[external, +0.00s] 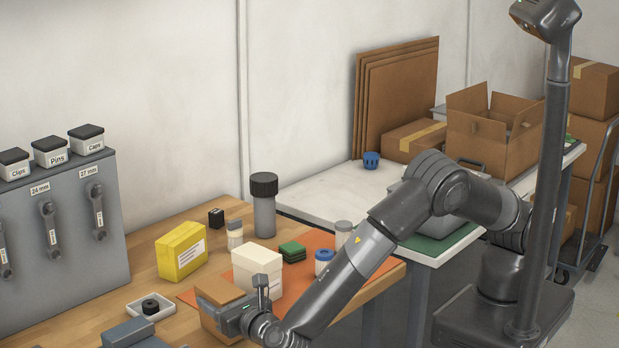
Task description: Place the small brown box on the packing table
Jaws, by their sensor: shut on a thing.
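The small brown box (217,289) is at the front of the wooden workbench, just left of my gripper (243,312). My gripper is shut on the box; the arm and hand hide part of its right side, and the fingertips are hard to see. I cannot tell whether the box touches the bench or is held just above it. The packing table (318,193) is the white-topped table behind the bench, toward the right.
The workbench (150,268) holds a yellow box (181,250), a cream box (257,270), a dark-capped bottle (264,210) and an orange mat (318,243). The packing table bears an open carton (483,140), a flat carton (413,140) and a blue item (371,160). Its left part is clear.

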